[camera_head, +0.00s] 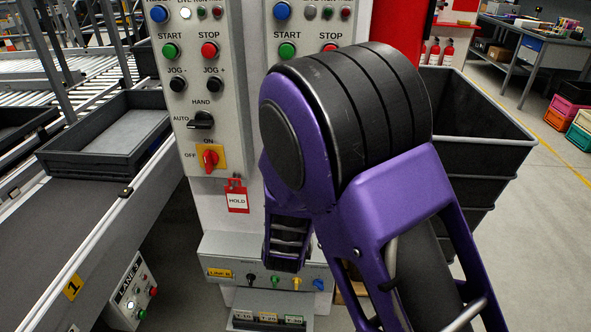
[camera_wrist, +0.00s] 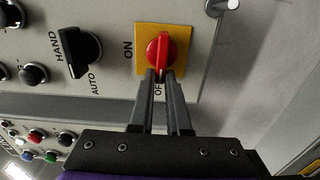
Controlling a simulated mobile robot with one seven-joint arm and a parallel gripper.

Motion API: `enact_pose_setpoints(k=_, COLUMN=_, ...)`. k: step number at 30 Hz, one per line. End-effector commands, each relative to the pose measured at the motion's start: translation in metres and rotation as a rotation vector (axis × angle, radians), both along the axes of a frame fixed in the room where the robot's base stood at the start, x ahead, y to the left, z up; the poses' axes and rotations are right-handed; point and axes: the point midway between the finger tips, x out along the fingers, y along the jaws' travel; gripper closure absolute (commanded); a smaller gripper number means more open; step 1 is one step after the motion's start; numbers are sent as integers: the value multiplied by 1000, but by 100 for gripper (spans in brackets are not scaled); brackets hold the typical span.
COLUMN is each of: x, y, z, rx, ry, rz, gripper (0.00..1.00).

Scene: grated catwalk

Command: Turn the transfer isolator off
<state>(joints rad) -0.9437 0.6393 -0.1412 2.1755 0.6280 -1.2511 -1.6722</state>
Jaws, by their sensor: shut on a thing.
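In the wrist view a red rotary handle (camera_wrist: 161,50) stands on a yellow plate (camera_wrist: 180,42) with ON printed at the left and OFF below. The handle lies along the line towards OFF. My gripper (camera_wrist: 162,75) is shut on its lower end; the fingertips partly cover the handle and the OFF label. In the head view my arm covers most of the right-hand panel, and the gripper is hidden. The left panel (camera_head: 184,92) carries a similar red handle (camera_head: 210,160), with a red HOLD tag (camera_head: 237,196) hanging beneath it; my gripper does not show there.
A black HAND/AUTO knob (camera_wrist: 78,52) is beside the yellow plate, and a short peg (camera_wrist: 222,5) juts out nearby. Below the panels is a box of coloured connectors (camera_head: 268,276). A conveyor with a dark tray (camera_head: 105,133) stands left, and a black bin (camera_head: 478,115) right.

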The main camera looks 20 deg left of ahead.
Motion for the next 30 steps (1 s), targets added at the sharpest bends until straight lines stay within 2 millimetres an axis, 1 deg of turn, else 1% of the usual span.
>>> enact_pose_setpoints(k=6, x=0, y=0, z=-1, rx=-33, ry=-8, rz=-1, gripper=100)
enact_pose_setpoints(k=18, x=0, y=0, z=-1, rx=-38, ry=-9, rz=-1, gripper=100)
enact_pose_setpoints(k=19, x=0, y=0, z=-1, rx=-38, ry=-9, rz=-1, gripper=80)
enact_pose_setpoints(k=23, x=0, y=0, z=-1, rx=-37, ry=-9, rz=-1, gripper=56)
enact_pose_setpoints(k=24, x=0, y=0, z=-1, rx=-37, ry=-9, rz=-1, gripper=55)
enact_pose_setpoints(k=30, x=0, y=0, z=-1, rx=-36, ry=-9, rz=0, gripper=55)
